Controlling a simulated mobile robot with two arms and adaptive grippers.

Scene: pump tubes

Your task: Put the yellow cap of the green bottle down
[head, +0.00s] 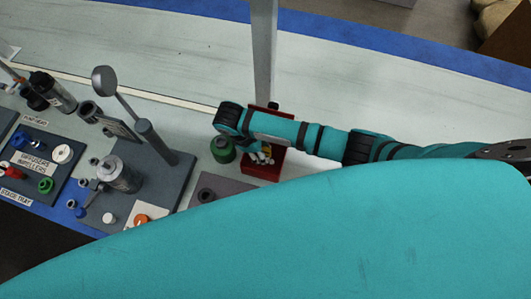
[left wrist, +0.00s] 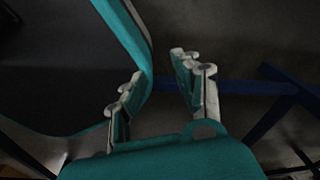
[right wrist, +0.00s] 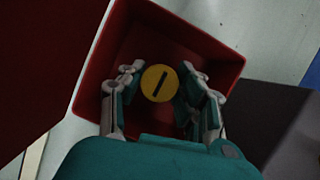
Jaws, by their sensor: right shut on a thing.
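The yellow cap (right wrist: 158,83), round with a dark slot across its top, is held between the fingers of my right gripper (right wrist: 163,85) in the right wrist view. The red open box (right wrist: 222,62) lies around and below them; I cannot tell whether the cap touches its floor. In the head view my right gripper (head: 267,153) points down over the red box (head: 262,171). The green bottle (head: 223,150) stands just left of the box, partly under my right arm. My left gripper (left wrist: 160,75) is open and empty in the left wrist view.
A grey stand with a metal cylinder (head: 119,174) and an upright post (head: 155,142) is left of the bottle. A labelled dark tray (head: 60,180) with small coloured parts is farther left. A pale pole (head: 263,50) rises behind the box. The bench behind is clear.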

